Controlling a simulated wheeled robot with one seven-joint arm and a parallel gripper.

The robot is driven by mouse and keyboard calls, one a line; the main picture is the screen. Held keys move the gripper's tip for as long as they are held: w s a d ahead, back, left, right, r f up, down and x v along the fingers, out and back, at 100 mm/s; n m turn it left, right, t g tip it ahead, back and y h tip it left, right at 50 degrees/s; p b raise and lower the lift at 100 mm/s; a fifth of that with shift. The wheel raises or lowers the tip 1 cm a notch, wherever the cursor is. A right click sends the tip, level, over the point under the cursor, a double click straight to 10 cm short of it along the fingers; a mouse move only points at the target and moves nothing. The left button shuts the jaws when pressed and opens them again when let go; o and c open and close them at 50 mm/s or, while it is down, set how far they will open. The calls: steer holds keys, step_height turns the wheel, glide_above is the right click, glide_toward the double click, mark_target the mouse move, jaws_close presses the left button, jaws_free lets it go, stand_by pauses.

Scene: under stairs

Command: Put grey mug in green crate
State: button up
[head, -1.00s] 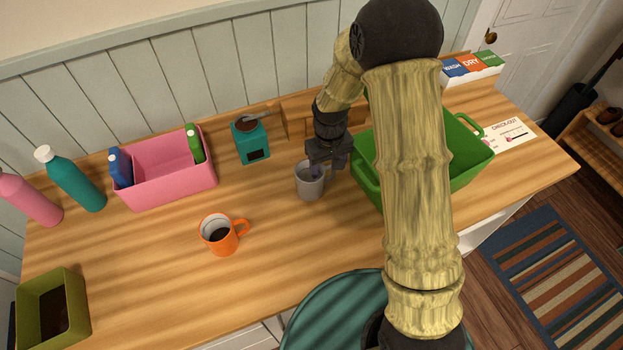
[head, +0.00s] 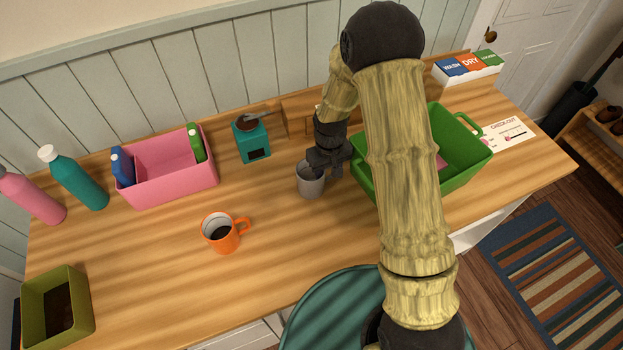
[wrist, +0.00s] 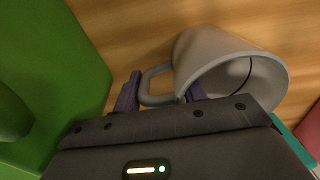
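The grey mug (head: 311,183) stands upright on the wooden counter, just left of the green crate (head: 366,182). My gripper (wrist: 161,92) is at the mug's rim and handle. In the wrist view its two purple fingers stand apart, with the mug's handle (wrist: 152,82) between them. The right finger is at the rim of the grey mug (wrist: 222,62), and the left finger is beyond the outer side of the handle. The green crate (wrist: 60,60) fills the left of the wrist view. My arm hides part of the crate in the head view; something pink shows inside it.
An orange mug (head: 219,235) stands left of the grey mug. A teal grinder (head: 252,144) and a pink bin (head: 172,184) with bottles are behind. A olive box (head: 85,305) is at front left. Counter in front of the grey mug is clear.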

jaws_close()
steer(key=shift+r, duration=0.1)
steer(key=shift+r, duration=0.25)
step_height(320, 180, up, 9)
steer(key=shift+r+b, duration=0.15)
steer(key=shift+b, duration=0.85)
